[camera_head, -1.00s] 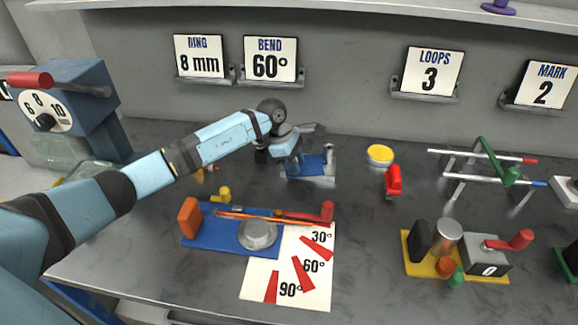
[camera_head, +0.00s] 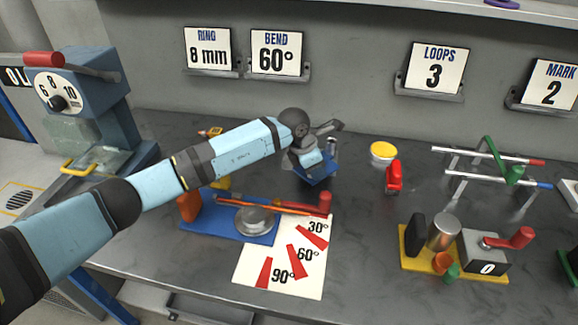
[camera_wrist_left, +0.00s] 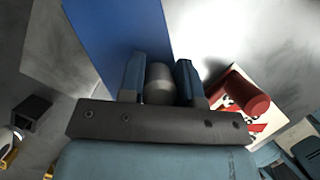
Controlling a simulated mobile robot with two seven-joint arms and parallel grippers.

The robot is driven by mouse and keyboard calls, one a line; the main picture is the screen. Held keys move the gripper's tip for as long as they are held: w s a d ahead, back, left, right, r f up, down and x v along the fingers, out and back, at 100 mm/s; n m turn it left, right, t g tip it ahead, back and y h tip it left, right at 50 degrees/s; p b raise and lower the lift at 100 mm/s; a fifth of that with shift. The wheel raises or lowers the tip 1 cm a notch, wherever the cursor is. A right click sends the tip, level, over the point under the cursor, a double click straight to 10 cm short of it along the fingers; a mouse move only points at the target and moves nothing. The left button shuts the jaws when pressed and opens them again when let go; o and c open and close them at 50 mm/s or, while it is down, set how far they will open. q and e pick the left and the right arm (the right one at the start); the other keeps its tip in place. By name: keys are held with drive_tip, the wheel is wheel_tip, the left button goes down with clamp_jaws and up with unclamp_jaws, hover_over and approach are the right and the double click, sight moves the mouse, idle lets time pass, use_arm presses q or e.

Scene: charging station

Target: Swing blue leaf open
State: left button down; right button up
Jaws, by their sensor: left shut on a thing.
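The blue leaf (camera_head: 316,172) is a small blue plate on the worktop behind the bending jig, partly hidden by my left wrist. In the left wrist view a large blue panel (camera_wrist_left: 120,35) lies just beyond the fingers and looks like the leaf. My left gripper (camera_wrist_left: 160,80) is shut on a grey rounded post (camera_wrist_left: 159,83), with one blue-grey finger on each side. In the head view the left gripper (camera_head: 318,160) is over the leaf, its fingertips mostly hidden. How far the leaf is turned is hard to tell. My right gripper is in neither view.
The blue bending jig (camera_head: 210,220) and a white angle card (camera_head: 280,270) are in front. A red-handled part (camera_head: 393,178) and yellow disc (camera_head: 383,152) stand to the right, beside a rail rack (camera_head: 490,165). A blue dial machine (camera_head: 85,100) stands left.

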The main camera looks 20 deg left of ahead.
use_arm(q)
drive_tip(key=d+n, duration=0.2)
drive_tip(key=shift+s+d+r+n+t+y, duration=0.1)
drive_tip(key=shift+d+n+t+y, duration=0.2)
drive_tip(key=shift+d+t, duration=0.1)
drive_tip(key=shift+d+n+t+y, duration=0.3)
drive_tip(key=shift+d+n+y, duration=0.1)
drive_tip(key=shift+d+n, duration=1)
drive_tip(key=shift+w, duration=0.2)
drive_tip(key=c, duration=0.8)
unclamp_jaws()
drive_tip(key=v, duration=1.3)
drive_tip(key=shift+s+r+p, duration=0.15)
drive_tip(key=shift+r+p, duration=0.2)
drive_tip(key=shift+p, duration=0.1)
